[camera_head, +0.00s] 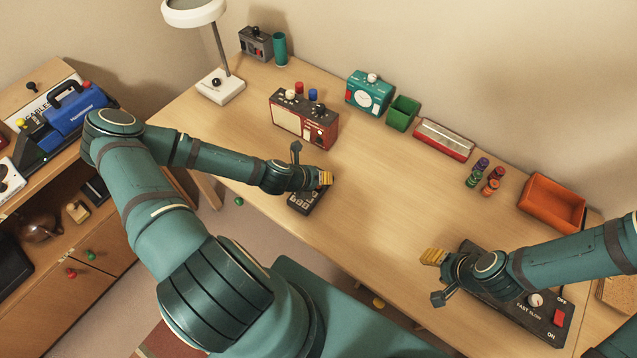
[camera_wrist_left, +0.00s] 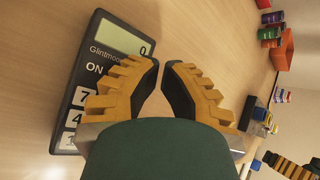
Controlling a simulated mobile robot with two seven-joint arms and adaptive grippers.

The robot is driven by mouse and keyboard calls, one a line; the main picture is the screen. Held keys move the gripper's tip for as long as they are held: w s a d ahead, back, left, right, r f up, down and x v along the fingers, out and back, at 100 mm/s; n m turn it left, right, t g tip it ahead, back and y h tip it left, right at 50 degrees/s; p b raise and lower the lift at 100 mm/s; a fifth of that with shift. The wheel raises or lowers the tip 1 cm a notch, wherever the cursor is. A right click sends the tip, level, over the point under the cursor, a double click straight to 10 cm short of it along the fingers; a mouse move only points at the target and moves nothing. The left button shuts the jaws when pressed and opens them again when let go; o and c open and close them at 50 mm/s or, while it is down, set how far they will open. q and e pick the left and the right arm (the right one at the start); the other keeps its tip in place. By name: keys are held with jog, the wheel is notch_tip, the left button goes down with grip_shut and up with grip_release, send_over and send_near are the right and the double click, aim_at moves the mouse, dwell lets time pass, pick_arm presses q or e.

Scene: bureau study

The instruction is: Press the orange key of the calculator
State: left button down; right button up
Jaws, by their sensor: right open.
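The calculator (camera_head: 304,203) is a dark slab with light keys near the front edge of the desk, partly under my left gripper (camera_head: 325,179). In the left wrist view the calculator (camera_wrist_left: 88,62) stands at the left, its greenish display showing 0, with an ON key and number keys below. I cannot make out the orange key; my gripper hides part of the keypad. My left gripper (camera_wrist_left: 162,66) has its yellow fingertips nearly together, with nothing between them, beside the calculator in that view. My right gripper (camera_head: 433,257) is open and empty over the right part of the desk.
A black control box (camera_head: 540,318) with a red switch lies under my right arm. A red radio (camera_head: 303,122), a teal box (camera_head: 369,92), a green cup (camera_head: 403,113), a red-and-silver case (camera_head: 443,140) and an orange tray (camera_head: 552,202) stand farther back. The desk's middle is clear.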

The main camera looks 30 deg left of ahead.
pick_arm(q)
notch_tip(320, 180, up, 6)
jog(key=p, duration=0.5)
dwell(0.5)
